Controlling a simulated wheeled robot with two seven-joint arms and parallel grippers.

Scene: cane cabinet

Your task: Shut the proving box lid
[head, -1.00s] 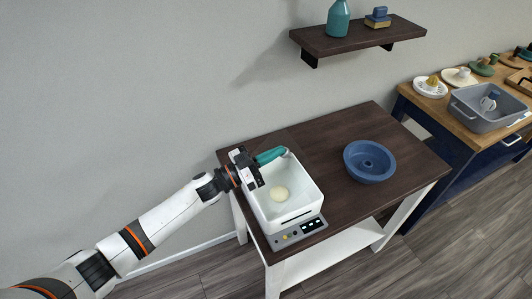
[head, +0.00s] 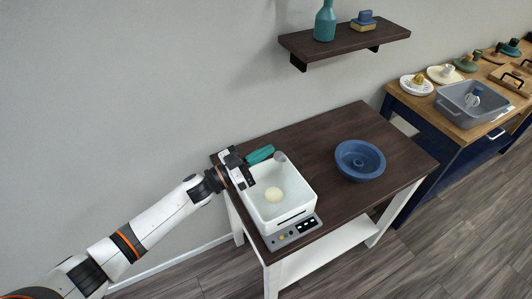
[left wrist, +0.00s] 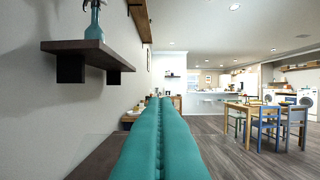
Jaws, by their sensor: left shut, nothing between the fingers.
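The proving box (head: 301,201) is a white, open-topped box at the front left of the dark table. A pale round dough piece (head: 273,195) shows inside it, and a grey control panel (head: 293,232) is at its front. I cannot make out a lid clearly; a small round grey piece (head: 280,157) sits at the box's back edge. My left gripper (head: 268,150) has teal fingers, pressed together and empty, just behind the box's back left corner. The closed fingers also fill the lower middle of the left wrist view (left wrist: 161,125). My right gripper is out of view.
A wall shelf (head: 345,42) with a teal bottle (head: 325,20) is above. A wooden counter with a grey tub (head: 470,103) is at the far right.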

